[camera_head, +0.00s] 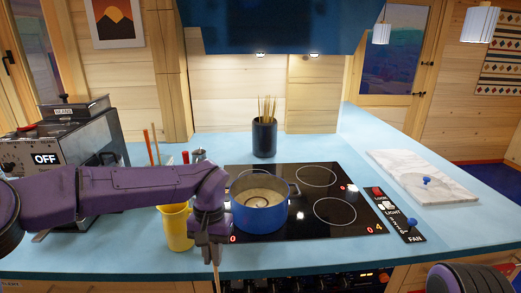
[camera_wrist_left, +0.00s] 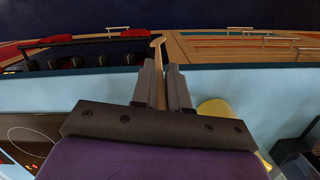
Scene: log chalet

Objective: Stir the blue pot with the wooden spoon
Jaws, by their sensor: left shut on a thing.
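The blue pot (camera_head: 262,220) stands upright on the left part of the black cooktop, with pale contents inside. My left gripper (camera_head: 212,240) is just left of the pot and nearer the counter's front edge, pointing down. It is shut on the wooden spoon (camera_head: 216,278), whose thin light part hangs below the fingers. In the left wrist view the spoon (camera_wrist_left: 158,43) sticks out beyond the two close fingers (camera_wrist_left: 164,80). The spoon is outside the pot. My right gripper is not in view; only a purple part of mine shows at the lower right.
A yellow jug (camera_head: 176,230) stands behind and left of my left gripper. A dark holder (camera_head: 264,138) with thin sticks stands behind the cooktop (camera_head: 300,230). A toaster-like machine (camera_head: 80,145) is at left, a marble board (camera_head: 445,190) at right. The blue counter right of the cooktop is partly clear.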

